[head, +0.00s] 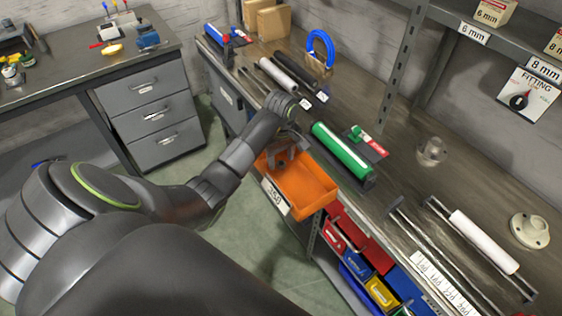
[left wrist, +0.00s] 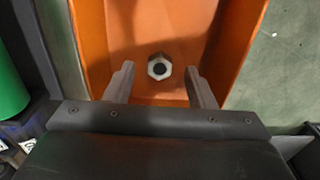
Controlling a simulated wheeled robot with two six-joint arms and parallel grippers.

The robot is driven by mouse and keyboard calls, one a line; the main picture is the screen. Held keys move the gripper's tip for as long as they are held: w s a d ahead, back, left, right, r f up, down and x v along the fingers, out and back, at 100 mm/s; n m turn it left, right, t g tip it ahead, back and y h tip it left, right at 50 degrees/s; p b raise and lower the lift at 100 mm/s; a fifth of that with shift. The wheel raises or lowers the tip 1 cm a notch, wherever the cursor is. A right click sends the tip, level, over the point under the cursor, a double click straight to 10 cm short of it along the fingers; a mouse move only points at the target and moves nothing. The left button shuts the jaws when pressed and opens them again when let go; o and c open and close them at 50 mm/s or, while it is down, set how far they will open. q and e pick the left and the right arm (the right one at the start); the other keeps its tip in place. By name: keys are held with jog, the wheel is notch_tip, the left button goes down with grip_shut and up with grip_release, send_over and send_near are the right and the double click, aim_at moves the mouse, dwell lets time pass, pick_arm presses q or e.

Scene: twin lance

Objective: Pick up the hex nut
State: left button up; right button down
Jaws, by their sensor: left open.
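The hex nut (left wrist: 159,66) is a light metal nut with a dark hole, lying on the floor of the orange bin (left wrist: 92,40). In the left wrist view my left gripper (left wrist: 159,72) is open, with one finger on each side of the nut and a gap to both. I cannot tell how far the fingertips are above the bin floor. In the head view the left gripper (head: 283,160) reaches down into the far end of the orange bin (head: 310,190), and the nut cannot be made out there. My right gripper is not in view.
The bin hangs at the bench's front edge, its walls close around the gripper. A green cylinder (head: 342,150) lies on the bench (head: 400,185) right of the bin. Red, blue and yellow bins (head: 380,290) sit below. A drawer desk (head: 150,100) stands left across open floor.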

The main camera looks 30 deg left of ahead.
pick_arm(q)
jog(key=shift+f, duration=0.65)
